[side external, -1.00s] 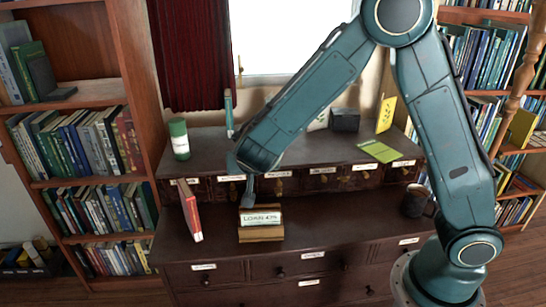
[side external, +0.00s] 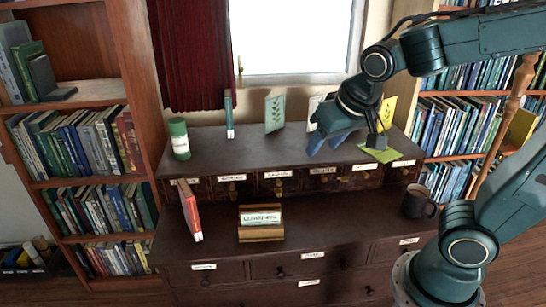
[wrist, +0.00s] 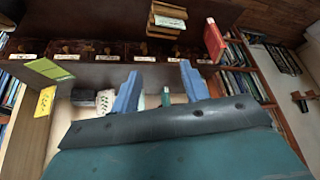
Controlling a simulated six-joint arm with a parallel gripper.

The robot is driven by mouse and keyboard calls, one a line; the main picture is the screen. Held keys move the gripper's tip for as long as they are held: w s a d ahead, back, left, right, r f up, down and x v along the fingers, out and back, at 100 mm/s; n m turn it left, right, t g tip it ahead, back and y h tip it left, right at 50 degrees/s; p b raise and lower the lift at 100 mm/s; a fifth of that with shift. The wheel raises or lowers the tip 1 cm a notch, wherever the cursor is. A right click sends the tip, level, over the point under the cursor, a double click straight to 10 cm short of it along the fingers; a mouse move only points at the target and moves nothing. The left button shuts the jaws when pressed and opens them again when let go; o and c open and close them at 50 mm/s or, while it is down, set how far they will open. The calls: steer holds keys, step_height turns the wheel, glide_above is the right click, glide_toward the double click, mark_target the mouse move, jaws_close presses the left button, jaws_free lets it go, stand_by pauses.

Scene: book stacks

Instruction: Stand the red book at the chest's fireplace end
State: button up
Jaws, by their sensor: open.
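The red book (side external: 191,210) stands upright, slightly tilted, at the left end of the chest's lower top (side external: 330,217). It also shows in the wrist view (wrist: 214,41) at upper right. My gripper (side external: 347,142) is open above the right part of the chest's raised back shelf, well to the right of the red book and apart from it. Its blue fingers show in the wrist view (wrist: 160,88) with no book between them. A fireplace is not identifiable in either view.
On the raised shelf stand a green-white canister (side external: 179,139), a thin teal book (side external: 229,114) and a leaf-print card (side external: 274,114). A green book (side external: 381,154) lies near my gripper. A loan sign (side external: 261,221) and a mug (side external: 417,202) stand below, with clear top between them.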

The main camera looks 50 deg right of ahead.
steer(key=s+a+r+n+y, duration=0.1)
steer(key=s+n, duration=0.3)
steer(key=s, duration=0.6)
steer(key=shift+s+a+r+y, duration=0.15)
steer(key=shift+a+r+y, duration=0.15)
steer(key=shift+a+y, duration=0.15)
stand_by(0.6)
